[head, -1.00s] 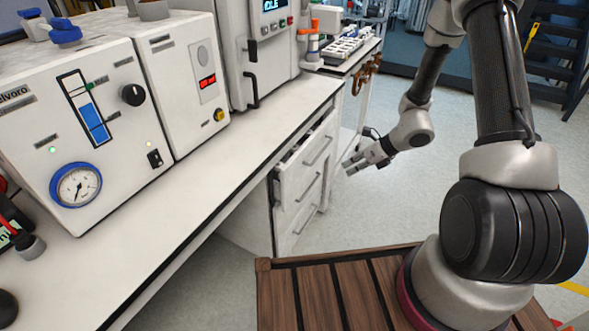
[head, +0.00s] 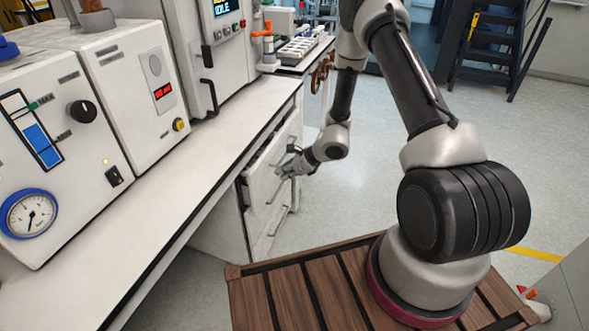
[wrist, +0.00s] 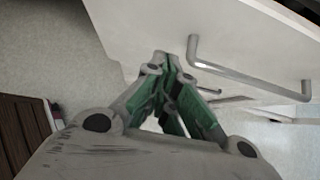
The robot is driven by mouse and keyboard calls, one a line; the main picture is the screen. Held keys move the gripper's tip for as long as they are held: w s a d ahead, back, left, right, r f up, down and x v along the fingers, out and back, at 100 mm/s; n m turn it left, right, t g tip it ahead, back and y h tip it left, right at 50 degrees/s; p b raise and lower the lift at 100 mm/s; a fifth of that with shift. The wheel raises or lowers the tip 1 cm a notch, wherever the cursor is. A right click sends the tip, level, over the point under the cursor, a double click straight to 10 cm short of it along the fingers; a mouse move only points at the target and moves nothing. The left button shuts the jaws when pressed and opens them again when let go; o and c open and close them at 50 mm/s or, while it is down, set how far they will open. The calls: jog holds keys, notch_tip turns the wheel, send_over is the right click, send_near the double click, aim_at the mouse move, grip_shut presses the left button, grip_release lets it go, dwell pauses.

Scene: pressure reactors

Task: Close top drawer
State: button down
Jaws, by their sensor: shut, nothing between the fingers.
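The white drawer unit (head: 232,231) stands under the bench. Its top drawer (head: 264,179) is partly out, with a dark gap showing behind its front. My gripper (head: 281,171) is at the front of this drawer, partly hiding it. In the wrist view the fingers (wrist: 164,60) are shut and empty, with their tips at the white drawer front (wrist: 150,22), left of its metal handle (wrist: 245,77). I cannot tell whether the tips touch the front.
The white bench top (head: 190,160) runs above the drawers and carries instrument boxes with a gauge (head: 29,213). Open floor (head: 370,190) lies to the right of the drawers. Dark metal stairs (head: 490,50) stand at the back right.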

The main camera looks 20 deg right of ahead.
aim_at(266, 167)
jog(key=shift+w+a+r, duration=0.15)
jog(key=shift+w+a, duration=0.75)
jog(key=shift+a, duration=0.3)
jog(key=shift+a, duration=0.1)
jog(key=w+a, duration=0.2)
jog(key=a, duration=0.1)
jog(key=shift+w+a, duration=0.15)
jog(key=shift+w, duration=0.05)
jog(key=shift+w+a+r, duration=0.1)
jog(key=shift+w+a, duration=0.15)
